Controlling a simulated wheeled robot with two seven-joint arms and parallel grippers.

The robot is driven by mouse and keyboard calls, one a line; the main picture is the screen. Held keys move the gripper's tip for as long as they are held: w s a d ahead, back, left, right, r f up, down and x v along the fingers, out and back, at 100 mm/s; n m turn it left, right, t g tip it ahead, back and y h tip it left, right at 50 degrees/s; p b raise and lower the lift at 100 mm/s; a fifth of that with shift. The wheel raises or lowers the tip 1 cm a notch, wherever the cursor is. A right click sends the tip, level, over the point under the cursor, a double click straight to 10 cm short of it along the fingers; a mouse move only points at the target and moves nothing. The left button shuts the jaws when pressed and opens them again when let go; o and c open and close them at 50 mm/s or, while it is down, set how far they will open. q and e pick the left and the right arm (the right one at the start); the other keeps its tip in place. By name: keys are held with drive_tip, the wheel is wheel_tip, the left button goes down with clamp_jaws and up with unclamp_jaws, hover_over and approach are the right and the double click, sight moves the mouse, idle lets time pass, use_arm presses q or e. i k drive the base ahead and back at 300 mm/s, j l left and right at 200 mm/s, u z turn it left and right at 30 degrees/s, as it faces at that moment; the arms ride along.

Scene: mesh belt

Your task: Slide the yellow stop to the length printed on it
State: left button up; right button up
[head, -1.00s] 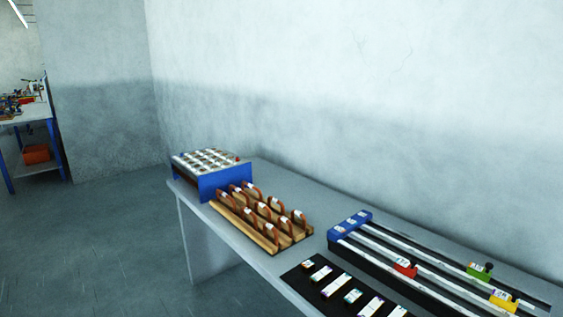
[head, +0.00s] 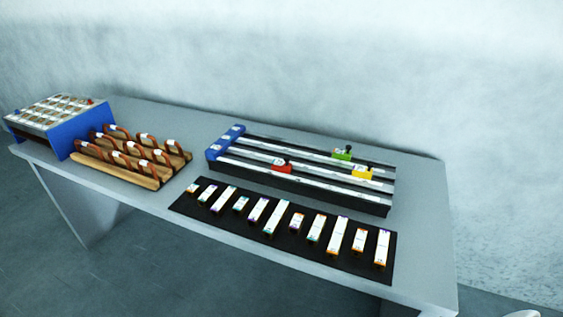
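The yellow stop (head: 362,173) sits on one of the rails of a black rail unit with blue end blocks (head: 226,142), toward the right end of its rail. A small label shows on it, but the print is too small to read. A red stop (head: 282,166) is on the front rail, left of the yellow one. A green stop (head: 342,153) is on the rear rail. White scale strips (head: 321,179) run along the rails; their marks are not readable.
A black mat (head: 182,207) with several labelled white pieces lies in front of the rails. A wooden rack (head: 113,168) with brown loops and a blue box with a gridded top (head: 80,127) stand to the left. The grey table's (head: 425,215) right end is bare.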

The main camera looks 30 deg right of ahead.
sight(359, 171)
drive_tip(key=z, duration=1.45)
drive_tip(key=i+j+z, duration=0.1)
drive_tip(key=i+j, duration=0.15)
drive_tip(key=i, duration=0.15)
drive_tip(key=i+j+z, duration=0.1)
drive_tip(key=i+j, duration=0.15)
drive_tip(key=i, duration=0.15)
drive_tip(key=k+l, duration=0.3)
drive_tip(key=k, duration=0.15)
